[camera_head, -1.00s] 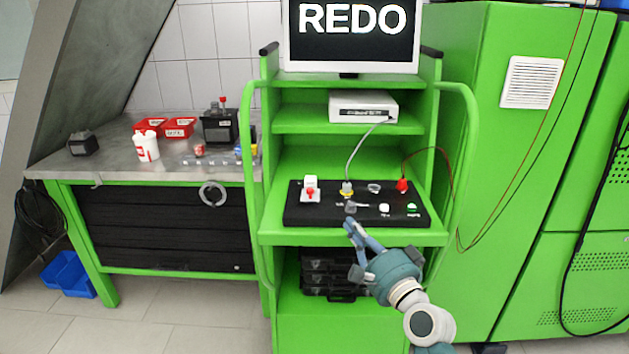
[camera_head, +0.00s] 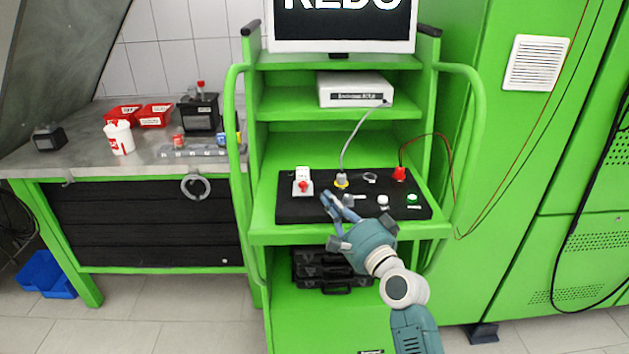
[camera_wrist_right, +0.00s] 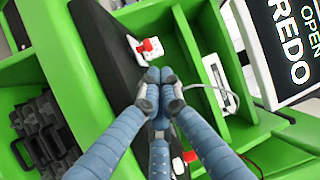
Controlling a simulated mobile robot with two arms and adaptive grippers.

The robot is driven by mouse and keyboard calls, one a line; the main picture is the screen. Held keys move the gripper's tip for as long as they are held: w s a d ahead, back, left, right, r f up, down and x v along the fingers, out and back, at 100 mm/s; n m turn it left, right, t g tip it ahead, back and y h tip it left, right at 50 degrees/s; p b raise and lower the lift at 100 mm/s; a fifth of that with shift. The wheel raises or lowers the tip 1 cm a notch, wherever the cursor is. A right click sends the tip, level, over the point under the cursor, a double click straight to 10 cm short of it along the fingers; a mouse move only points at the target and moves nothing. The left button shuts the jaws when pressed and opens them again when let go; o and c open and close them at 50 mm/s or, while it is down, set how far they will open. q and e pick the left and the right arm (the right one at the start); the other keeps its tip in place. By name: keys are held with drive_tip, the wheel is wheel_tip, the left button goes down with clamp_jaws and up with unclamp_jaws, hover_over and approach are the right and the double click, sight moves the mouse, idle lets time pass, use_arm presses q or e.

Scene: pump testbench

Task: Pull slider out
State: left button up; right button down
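A white block with a red knob (camera_head: 303,183) stands at the left of the black control panel (camera_head: 290,213); I cannot tell for sure that it is the slider. It also shows in the right wrist view (camera_wrist_right: 148,47), just beyond my fingertips. My right gripper (camera_head: 331,201) is low over the panel's front, right of the block and apart from it. In the wrist view its fingertips (camera_wrist_right: 157,78) are close together, with nothing clearly held between them. The fingers hide part of the panel. My left gripper is out of view.
Green rails flank the bench. A monitor (camera_head: 342,47) reads REDO. A workbench (camera_head: 90,168) stands left.

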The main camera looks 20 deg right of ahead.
sight(303, 184)
drive_tip(key=w, duration=0.5)
drive_tip(key=w+a, duration=0.1)
drive_tip(key=w, duration=0.1)
drive_tip(key=shift+w+r+p, duration=0.15)
drive_tip(key=shift+r+p, duration=0.2)
drive_tip(key=shift+w+a, duration=0.1)
drive_tip(key=shift+w, duration=0.45)
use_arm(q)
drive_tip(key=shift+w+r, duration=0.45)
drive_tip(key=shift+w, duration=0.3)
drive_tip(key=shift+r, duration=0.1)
use_arm(e)
drive_tip(key=shift+s, duration=0.1)
